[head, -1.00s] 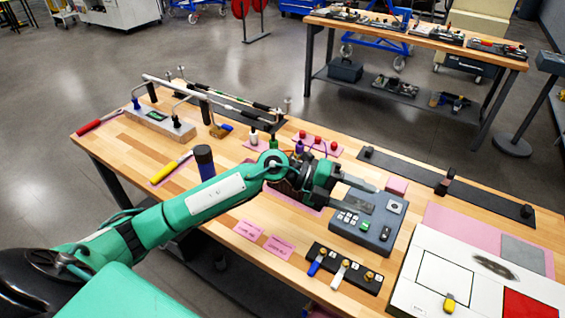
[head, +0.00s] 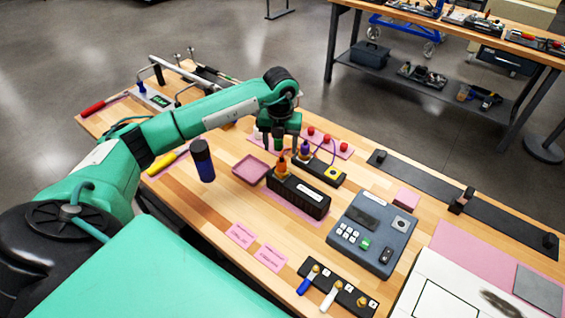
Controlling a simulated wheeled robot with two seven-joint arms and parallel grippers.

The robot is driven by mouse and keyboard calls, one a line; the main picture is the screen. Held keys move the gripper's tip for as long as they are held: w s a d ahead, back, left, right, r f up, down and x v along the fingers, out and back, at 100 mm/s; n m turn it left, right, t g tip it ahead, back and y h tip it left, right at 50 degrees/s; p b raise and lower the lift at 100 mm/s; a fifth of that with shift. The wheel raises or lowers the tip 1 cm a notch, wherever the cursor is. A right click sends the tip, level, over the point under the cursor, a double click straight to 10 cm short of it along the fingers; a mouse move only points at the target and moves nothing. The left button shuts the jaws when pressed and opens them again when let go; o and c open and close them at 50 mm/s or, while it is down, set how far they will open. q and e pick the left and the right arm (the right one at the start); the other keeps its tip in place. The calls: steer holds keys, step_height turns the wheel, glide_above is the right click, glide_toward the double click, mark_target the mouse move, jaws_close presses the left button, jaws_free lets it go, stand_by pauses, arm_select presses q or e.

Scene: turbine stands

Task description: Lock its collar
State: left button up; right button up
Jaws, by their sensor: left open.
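A black box (head: 298,196) with a white label stands on the wooden bench. An orange connector (head: 282,170) is upright on its left end. A second black block (head: 325,171) with a yellow round part lies behind it, and a purple connector (head: 304,151) with a purple cable stands at its left end. My left gripper (head: 281,149) points down just behind and above the orange connector. It is open, and its fingertips are partly hidden. I cannot tell whether it touches either connector, or how any collar is turned. My right gripper is not in view.
A pink tray (head: 251,169) and a dark cylinder (head: 202,160) stand left of the box. A grey keypad unit (head: 371,234) is on the right. Several red knobs (head: 327,139) stand behind. A strip with valve handles (head: 338,288) lies in front. Bare wood separates them.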

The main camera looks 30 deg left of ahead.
mark_target(282, 161)
arm_select(q)
steer(key=f+p, duration=0.1)
steer(key=f, duration=0.3)
steer(key=shift+w+p, duration=0.2)
steer(key=shift+p, duration=0.1)
step_height(282, 161, down, 5)
steer(key=shift+f+p, duration=0.2)
steer(key=shift+p, duration=0.75)
steer(key=shift+w+f, duration=0.1)
steer(key=shift+f, duration=0.4)
steer(key=c, duration=1)
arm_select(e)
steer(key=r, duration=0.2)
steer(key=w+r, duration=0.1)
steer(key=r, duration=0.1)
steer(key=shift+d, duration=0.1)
